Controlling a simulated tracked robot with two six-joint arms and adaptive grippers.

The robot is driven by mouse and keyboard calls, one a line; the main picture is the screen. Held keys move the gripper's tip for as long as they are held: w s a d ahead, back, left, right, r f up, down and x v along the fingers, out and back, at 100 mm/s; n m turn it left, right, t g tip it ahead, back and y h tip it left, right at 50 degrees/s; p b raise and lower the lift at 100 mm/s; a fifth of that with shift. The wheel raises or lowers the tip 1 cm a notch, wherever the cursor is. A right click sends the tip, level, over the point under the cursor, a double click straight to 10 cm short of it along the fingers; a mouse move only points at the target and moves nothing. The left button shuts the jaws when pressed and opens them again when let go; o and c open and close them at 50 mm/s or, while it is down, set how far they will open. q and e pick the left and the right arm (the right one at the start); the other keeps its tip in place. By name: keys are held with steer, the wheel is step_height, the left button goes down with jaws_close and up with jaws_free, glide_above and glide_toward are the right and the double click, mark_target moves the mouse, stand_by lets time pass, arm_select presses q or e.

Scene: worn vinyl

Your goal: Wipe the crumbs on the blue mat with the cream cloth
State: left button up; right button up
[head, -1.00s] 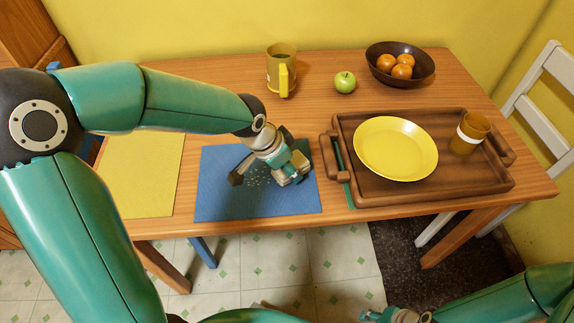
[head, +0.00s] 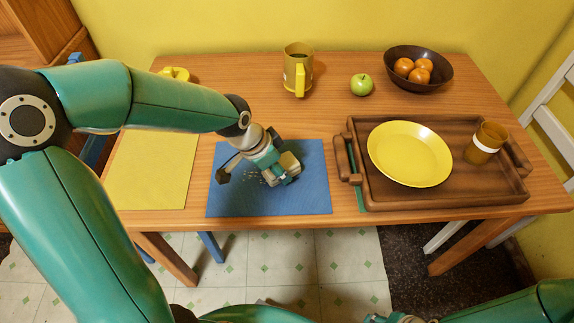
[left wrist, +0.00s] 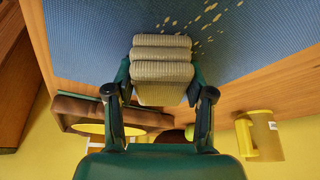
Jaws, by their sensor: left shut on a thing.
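The blue mat (head: 312,200) lies flat near the table's front edge. My left gripper (head: 284,166) is over its right-middle part, shut on the folded cream cloth (head: 291,162). In the left wrist view, the ribbed cloth (left wrist: 162,68) sits between both fingers, close over the mat (left wrist: 90,40). I cannot tell whether it touches the mat. Pale crumbs (head: 270,179) lie scattered on the mat beside the cloth; they also show in the left wrist view (left wrist: 192,20). My right gripper (head: 395,318) is partly visible at the bottom edge, away from the table.
A wooden tray (head: 440,199) with a yellow plate (head: 409,152) and a cup (head: 486,145) stands right of the mat. A yellow mat (head: 150,170) lies left. A mug (head: 298,68), a green apple (head: 361,84) and a fruit bowl (head: 440,75) stand behind.

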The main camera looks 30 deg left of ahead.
mark_target(259, 174)
arm_select(q)
steer(key=shift+s+a, duration=0.15)
steer(key=shift+a, duration=0.1)
stand_by(0.5)
steer(key=shift+s+a, duration=0.45)
steer(key=shift+a, duration=0.3)
steer(key=shift+s+a, duration=0.5)
steer(key=shift+a, duration=0.25)
steer(key=shift+s+a, duration=0.45)
steer(key=shift+a, duration=0.3)
steer(key=shift+a+b, duration=0.1)
steer(key=shift+b, duration=0.25)
steer(key=shift+s+a+f+b, duration=0.1)
steer(key=shift+s+a+b, duration=0.35)
steer(key=shift+a, duration=0.35)
steer(key=shift+s+a+f+b, duration=0.1)
steer(key=shift+s+a+b, duration=0.1)
steer(key=shift+s+a, duration=0.45)
steer(key=shift+s+a+r, duration=0.15)
steer(key=shift+s+a, duration=0.15)
steer(key=shift+a, duration=0.45)
steer(key=shift+d, duration=0.1)
